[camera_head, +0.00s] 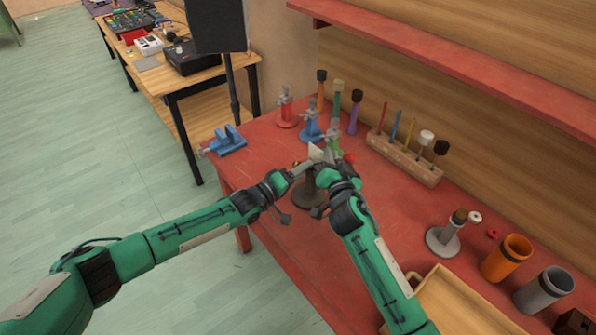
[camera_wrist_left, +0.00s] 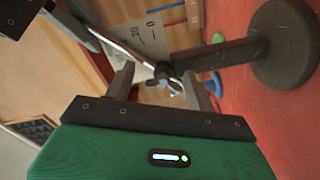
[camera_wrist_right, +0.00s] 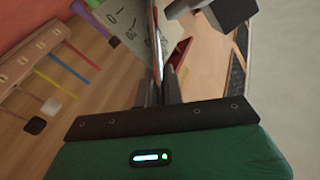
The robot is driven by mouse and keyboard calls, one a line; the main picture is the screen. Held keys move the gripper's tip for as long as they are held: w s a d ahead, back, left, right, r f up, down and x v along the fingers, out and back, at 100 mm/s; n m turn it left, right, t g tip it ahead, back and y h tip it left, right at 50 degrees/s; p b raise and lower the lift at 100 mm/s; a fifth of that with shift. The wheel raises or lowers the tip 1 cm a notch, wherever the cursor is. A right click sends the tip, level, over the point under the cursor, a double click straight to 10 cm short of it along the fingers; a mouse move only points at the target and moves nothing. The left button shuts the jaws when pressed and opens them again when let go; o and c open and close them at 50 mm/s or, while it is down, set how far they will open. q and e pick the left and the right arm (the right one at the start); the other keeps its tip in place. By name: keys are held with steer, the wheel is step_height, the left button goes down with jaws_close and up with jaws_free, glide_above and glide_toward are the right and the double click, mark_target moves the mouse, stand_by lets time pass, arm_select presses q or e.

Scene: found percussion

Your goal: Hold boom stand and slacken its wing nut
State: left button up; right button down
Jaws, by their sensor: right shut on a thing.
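The dark boom stand stands on the red bench, its round base (camera_head: 309,199) partly hidden by my arms. In the left wrist view its dark post (camera_wrist_left: 225,52) leads to a small clamp with what looks like the wing nut (camera_wrist_left: 163,72). My left gripper (camera_head: 298,170) is open, its fingers (camera_wrist_left: 158,88) on either side of the clamp; contact is unclear. My right gripper (camera_head: 326,170) is shut on what looks like the stand's thin metal rod (camera_wrist_right: 157,45). A pale marked plate (camera_wrist_right: 122,35) is close behind the rod.
Blue (camera_head: 310,125) and red (camera_head: 286,110) stands are behind the boom stand. A blue vise (camera_head: 228,140) sits at the bench's left edge. A wooden rack (camera_head: 405,160) holds mallets. Orange (camera_head: 506,258) and grey (camera_head: 545,288) cups and a wooden tray (camera_head: 455,300) are at right.

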arm_select(q)
steer(key=shift+w+a, duration=0.15)
steer(key=shift+a, duration=0.1)
arm_select(e)
steer(key=shift+f, duration=0.25)
arm_select(q)
steer(key=shift+a, duration=0.1)
steer(key=v, duration=1.2)
arm_select(e)
steer(key=shift+d, duration=0.1)
steer(key=c, duration=1.5)
jaws_free()
steer(key=shift+o, duration=0.2)
steer(key=shift+w+r, duration=0.1)
